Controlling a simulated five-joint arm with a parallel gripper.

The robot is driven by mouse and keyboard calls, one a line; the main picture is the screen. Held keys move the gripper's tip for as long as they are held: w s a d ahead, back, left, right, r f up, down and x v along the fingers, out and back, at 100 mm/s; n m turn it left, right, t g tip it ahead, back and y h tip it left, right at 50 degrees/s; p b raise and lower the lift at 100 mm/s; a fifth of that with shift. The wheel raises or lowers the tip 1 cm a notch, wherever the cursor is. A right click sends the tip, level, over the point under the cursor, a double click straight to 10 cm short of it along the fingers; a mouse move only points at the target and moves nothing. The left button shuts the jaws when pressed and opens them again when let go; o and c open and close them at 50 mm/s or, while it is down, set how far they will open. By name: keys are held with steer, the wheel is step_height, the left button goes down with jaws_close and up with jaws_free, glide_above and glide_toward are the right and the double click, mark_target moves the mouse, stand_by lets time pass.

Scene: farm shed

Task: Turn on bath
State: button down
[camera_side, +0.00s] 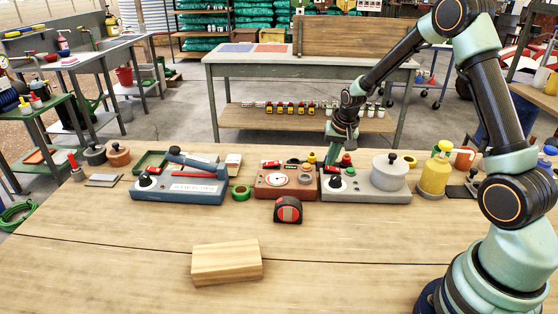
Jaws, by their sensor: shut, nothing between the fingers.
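The bath looks to be the grey unit (368,196) on the bench, right of centre. It has a round lidded pot (389,172) on its right side. On its left side are a black dial (336,183) and a small red switch (331,169). My gripper (332,163) points down over the left rear part of this unit, close to the red switch. It is shut and empty. I cannot tell whether the fingertips touch the switch. The gripper's tips partly blend with the small parts behind them.
A reddish-brown unit (287,185) and a blue sealer-like unit (180,182) stand left of the bath. A tape measure (288,209) and a wooden block (226,262) lie in front. A yellow bottle (434,174) stands to the right. The front of the bench is mostly clear.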

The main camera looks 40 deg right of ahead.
steer(key=shift+f, duration=0.2)
steer(key=shift+w+a+f, duration=0.15)
steer(key=shift+f, duration=0.15)
stand_by(0.4)
steer(key=shift+s+d, duration=0.6)
steer(key=shift+s, duration=0.05)
steer(key=shift+r, duration=0.15)
steer(key=shift+r, duration=0.25)
steer(key=v, duration=1.3)
steer(key=shift+w+d+r, duration=0.15)
steer(key=shift+w+r, duration=0.1)
steer(key=shift+w, duration=0.05)
